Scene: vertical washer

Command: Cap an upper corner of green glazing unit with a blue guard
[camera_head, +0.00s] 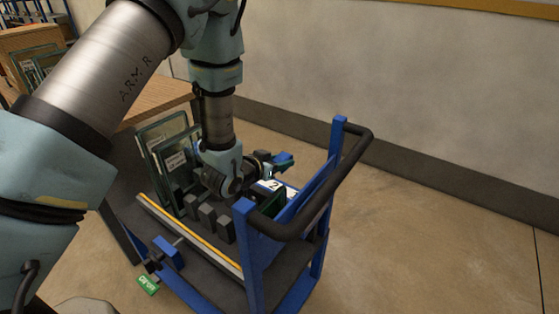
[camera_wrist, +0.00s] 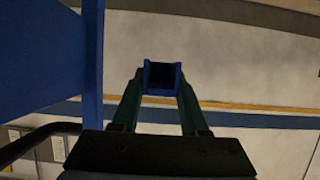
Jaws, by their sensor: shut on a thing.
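My gripper (camera_head: 275,166) is over the blue cart, beside its handle end. It is shut on a small blue guard (camera_head: 285,159). In the wrist view the guard (camera_wrist: 162,75) sits between the two fingertips, with a dark hollow facing the camera. Glass panes with pale green edges (camera_head: 168,145) stand upright in the cart, left of my gripper. One has a white label. The guard is apart from these panes. I cannot tell which pane is the green unit. A dark green piece (camera_head: 271,203) shows low behind the handle, partly hidden.
The blue cart frame (camera_head: 250,262) has a black handle (camera_head: 340,185) on its right. Dark blocks (camera_head: 208,216) line the cart bed near a white label marked 2 (camera_head: 272,185). Floor to the right is clear.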

